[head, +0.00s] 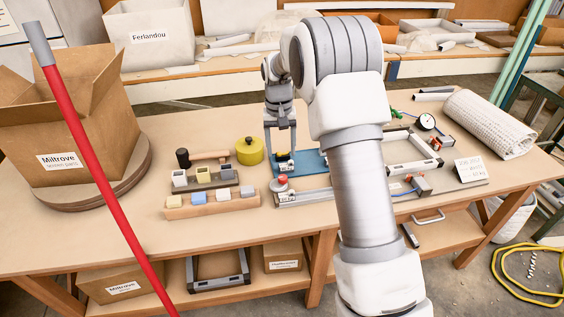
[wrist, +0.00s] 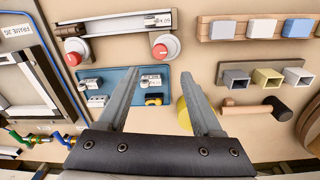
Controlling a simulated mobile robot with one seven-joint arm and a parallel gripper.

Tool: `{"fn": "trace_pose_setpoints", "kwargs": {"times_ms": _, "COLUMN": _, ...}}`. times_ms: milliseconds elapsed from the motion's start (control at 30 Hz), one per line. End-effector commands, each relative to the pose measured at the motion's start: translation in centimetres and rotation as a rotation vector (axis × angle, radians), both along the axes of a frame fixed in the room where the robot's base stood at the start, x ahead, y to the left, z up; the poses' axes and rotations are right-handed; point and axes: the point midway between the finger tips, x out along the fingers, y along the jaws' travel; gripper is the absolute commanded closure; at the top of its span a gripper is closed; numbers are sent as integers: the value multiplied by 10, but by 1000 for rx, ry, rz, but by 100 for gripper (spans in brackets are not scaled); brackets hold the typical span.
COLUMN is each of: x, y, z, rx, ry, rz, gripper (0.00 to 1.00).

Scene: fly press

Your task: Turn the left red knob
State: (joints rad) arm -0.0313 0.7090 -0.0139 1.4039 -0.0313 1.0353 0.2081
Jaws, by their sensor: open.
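The left red knob (head: 282,181), red with a pale base, sits at the left end of a metal-railed fixture on the table. In the wrist view, which looks from the opposite side, this knob (wrist: 166,46) appears on the right, just beyond the fingertips. A second red knob (wrist: 72,52) shows at the fixture's other end; my arm hides it in the head view. My gripper (head: 281,153) is open and empty, pointing down near a blue plate (head: 312,162) behind the left knob. The gripper (wrist: 160,72) touches neither knob in the wrist view.
Left of the knob are a block rack (head: 237,201), grey holders (head: 204,184), a mallet (head: 208,155) and a yellow round container (head: 249,151). A framed fixture (head: 412,153) stands at the right. A red pole (head: 95,165) crosses the left foreground. The front table strip is clear.

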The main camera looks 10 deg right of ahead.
Motion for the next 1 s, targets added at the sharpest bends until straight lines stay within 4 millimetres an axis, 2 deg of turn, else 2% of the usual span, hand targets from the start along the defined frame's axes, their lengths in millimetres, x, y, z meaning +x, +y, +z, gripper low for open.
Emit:
{"fn": "trace_pose_setpoints", "kwargs": {"times_ms": 33, "x": 1, "y": 1, "z": 15, "rx": 0, "ry": -4, "rz": 0, "gripper": 33}}
{"fn": "trace_pose_setpoints", "kwargs": {"times_ms": 100, "x": 1, "y": 1, "z": 30, "rx": 0, "ry": -3, "rz": 0, "gripper": 33}}
{"fn": "trace_pose_setpoints", "kwargs": {"times_ms": 300, "x": 1, "y": 2, "z": 60, "rx": 0, "ry": -1, "rz": 0, "gripper": 33}}
{"fn": "trace_pose_setpoints", "kwargs": {"times_ms": 500, "x": 0, "y": 3, "z": 71, "rx": 0, "ry": 0, "rz": 0, "gripper": 33}}
{"fn": "trace_pose_setpoints", "kwargs": {"times_ms": 833, "x": 0, "y": 3, "z": 73, "rx": 1, "ry": -2, "rz": 0, "gripper": 33}}
{"fn": "trace_pose_setpoints", "kwargs": {"times_ms": 933, "x": -5, "y": 2, "z": 83, "rx": 2, "ry": -11, "rz": 3, "gripper": 33}}
{"fn": "trace_pose_setpoints", "kwargs": {"times_ms": 1000, "x": -13, "y": 2, "z": 96, "rx": 3, "ry": -27, "rz": 7, "gripper": 33}}
